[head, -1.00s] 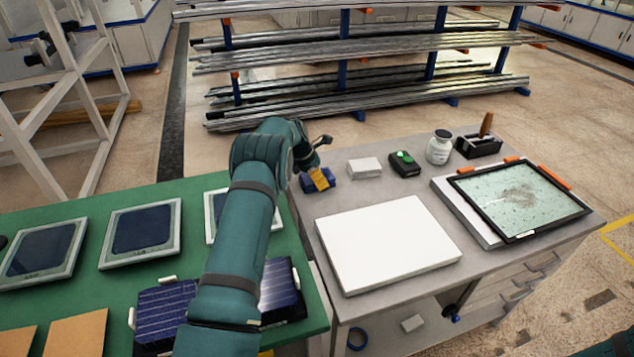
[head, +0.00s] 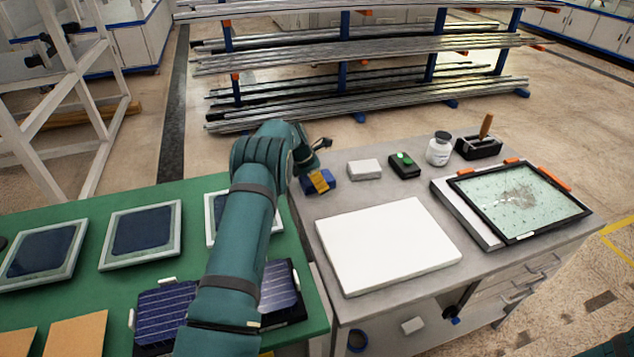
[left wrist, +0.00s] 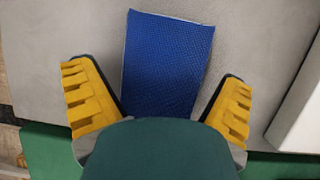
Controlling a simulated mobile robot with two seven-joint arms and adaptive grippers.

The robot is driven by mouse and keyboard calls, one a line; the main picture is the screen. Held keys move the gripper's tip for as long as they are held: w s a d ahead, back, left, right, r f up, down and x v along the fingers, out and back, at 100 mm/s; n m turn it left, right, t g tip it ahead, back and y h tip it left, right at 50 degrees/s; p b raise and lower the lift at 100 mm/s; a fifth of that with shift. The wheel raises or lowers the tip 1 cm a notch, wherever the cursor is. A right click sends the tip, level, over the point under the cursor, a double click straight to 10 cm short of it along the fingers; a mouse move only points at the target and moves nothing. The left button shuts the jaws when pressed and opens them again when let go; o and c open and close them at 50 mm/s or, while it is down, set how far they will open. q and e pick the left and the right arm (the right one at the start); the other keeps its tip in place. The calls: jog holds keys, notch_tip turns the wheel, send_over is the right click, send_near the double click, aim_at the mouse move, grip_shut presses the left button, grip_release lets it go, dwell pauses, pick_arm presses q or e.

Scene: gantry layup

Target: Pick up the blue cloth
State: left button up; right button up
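The blue cloth (left wrist: 168,60) lies flat on the grey table top in the left wrist view. It has a fine woven texture, and its near end is hidden by my own wrist. My left gripper (left wrist: 158,80) is open, with one yellow-padded finger on each side of the cloth. Nothing is held between the fingers. In the head view the left gripper (head: 319,181) is low over the left part of the grey table, and it and my arm hide much of that spot. My right gripper is not in view.
On the grey table (head: 318,225) are a white slab (head: 387,244), a white block (head: 364,169), a black-and-green device (head: 404,165), a jar (head: 439,149), a brush holder (head: 479,147) and a framed panel (head: 520,200). A green table (head: 100,278) with solar cells adjoins on the left.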

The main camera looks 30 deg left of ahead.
pick_arm(q)
jog(key=c, duration=0.9)
jog(key=shift+r, duration=0.1)
notch_tip(320, 180, up, 10)
jog(key=shift+r+p, duration=0.2)
jog(key=shift+p, duration=0.8)
jog(key=shift+o, duration=1)
jog(key=shift+c, duration=0.5)
